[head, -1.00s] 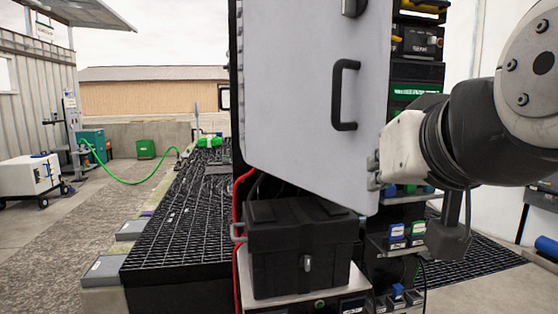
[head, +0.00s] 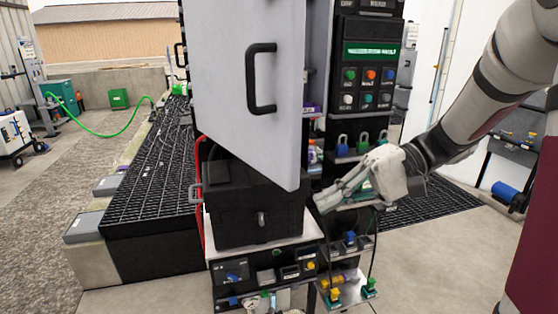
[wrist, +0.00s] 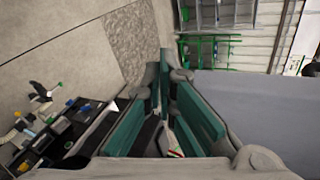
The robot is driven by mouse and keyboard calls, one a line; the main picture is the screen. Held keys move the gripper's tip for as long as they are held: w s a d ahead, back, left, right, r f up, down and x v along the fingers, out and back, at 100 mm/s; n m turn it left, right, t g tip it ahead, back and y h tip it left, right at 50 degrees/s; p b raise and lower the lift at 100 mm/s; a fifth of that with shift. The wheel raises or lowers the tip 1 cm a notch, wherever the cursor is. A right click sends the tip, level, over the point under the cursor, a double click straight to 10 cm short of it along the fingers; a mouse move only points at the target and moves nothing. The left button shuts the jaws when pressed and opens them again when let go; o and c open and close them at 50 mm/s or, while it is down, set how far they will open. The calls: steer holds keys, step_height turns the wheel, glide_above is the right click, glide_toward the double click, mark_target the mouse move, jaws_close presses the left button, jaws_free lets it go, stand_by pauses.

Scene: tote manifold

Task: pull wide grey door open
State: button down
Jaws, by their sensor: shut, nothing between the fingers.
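The wide grey door (head: 240,90) stands swung out from the dark cabinet, with a black bar handle (head: 261,78) on its visible face. Its lower edge slants down to the right. My gripper (head: 318,206) is in front of the cabinet, just right of and below the door's lower right corner, fingers pointing left. The fingers are shut and empty, away from the handle. In the wrist view, the green-padded fingers (wrist: 163,82) point up the picture, and a flat grey surface (wrist: 265,105) that looks like the door lies to their right.
A black case (head: 240,210) sits on a white-topped unit below the door. Shelves with coloured padlocks (head: 362,142) and a button panel (head: 365,85) are right of the door. Dark grating (head: 140,175) runs along the left. Concrete floor (head: 430,265) at front right is clear.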

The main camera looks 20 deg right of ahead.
steer(key=w+d+r+m+t+y+p, duration=0.1)
steer(key=w+d+t+y+p, duration=0.15)
steer(key=d, duration=0.35)
steer(key=w+d+r+m+t+y+p, duration=0.1)
steer(key=w+d+r+t, duration=0.15)
steer(key=d, duration=0.25)
steer(key=s+a+f+p+x, duration=0.1)
steer(key=s+p+x, duration=0.1)
steer(key=x, duration=1)
steer(key=shift+s+t+p, duration=0.25)
steer(key=shift+t+p, duration=0.15)
steer(key=shift+p, duration=0.1)
steer(key=shift+a, duration=0.1)
